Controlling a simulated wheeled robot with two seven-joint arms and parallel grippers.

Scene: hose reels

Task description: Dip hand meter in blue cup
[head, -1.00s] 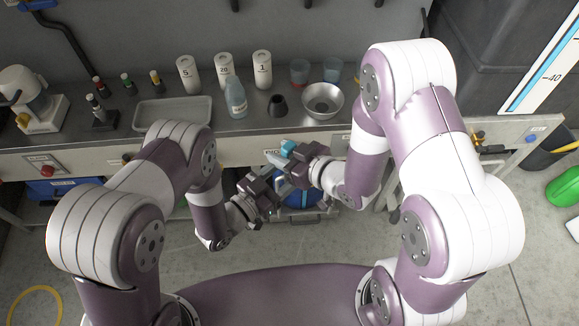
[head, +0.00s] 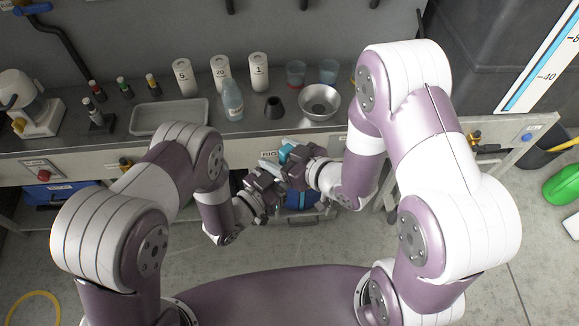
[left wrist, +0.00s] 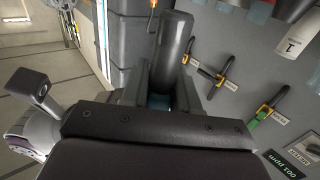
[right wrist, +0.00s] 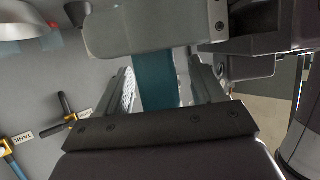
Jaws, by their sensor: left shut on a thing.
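The hand meter, a grey tool with a teal part (head: 285,154), is held between my two grippers in front of the bench. My left gripper (head: 266,184) is shut on it; the left wrist view shows its dark upright body (left wrist: 173,50) at the fingers. My right gripper (head: 297,166) has its fingers on both sides of the teal part (right wrist: 155,80); whether they press on it is unclear. A blue see-through cup (head: 328,72) stands at the back of the bench, right of a bluish cup with a reddish lower part (head: 296,73).
A metal bowl (head: 319,101), a dark cone (head: 274,107), a clear bottle (head: 232,100) and several white numbered cylinders (head: 220,73) stand on the bench. A shallow tray (head: 168,115) and a microscope-like device (head: 33,105) are at left. Bare bench lies right of the bowl.

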